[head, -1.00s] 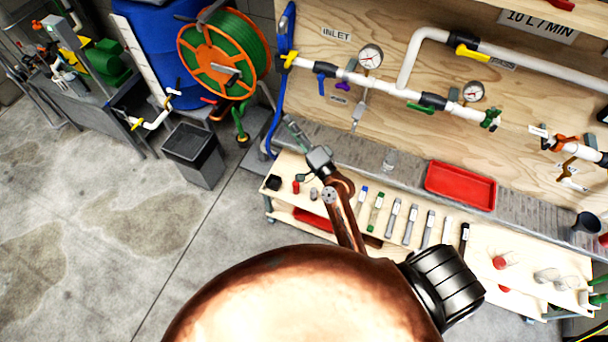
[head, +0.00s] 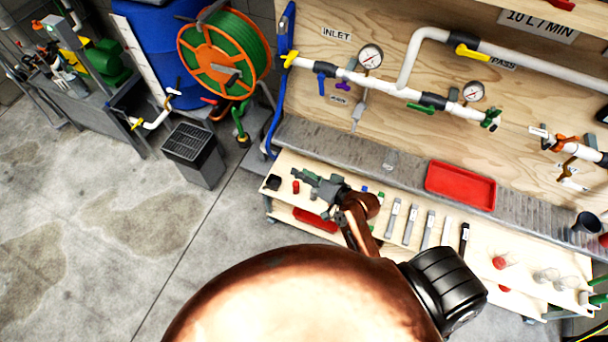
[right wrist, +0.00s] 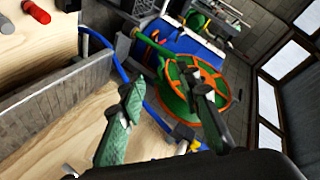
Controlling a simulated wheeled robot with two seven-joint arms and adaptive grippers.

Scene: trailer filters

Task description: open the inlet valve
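The white inlet pipe (head: 345,75) runs across the plywood panel under the INLET label (head: 337,34). Just below that label, a valve with a blue lever (head: 321,84) has its lever hanging down across the pipe. My right gripper (head: 306,178) is below and slightly left of the blue lever, over the bench's lower shelf, pointing left and apart from the valve. In the right wrist view its two green-grey fingers (right wrist: 165,108) are spread with nothing between them. The blue lever is not identifiable in that view. My left gripper is not in view.
A yellow handle (head: 290,60) sits at the pipe's left end by a blue hose (head: 285,30). A hose reel (head: 224,55), a blue barrel (head: 150,35) and a grey bin (head: 193,155) stand left. A red tray (head: 461,186) lies on the metal ledge. The floor at left is clear.

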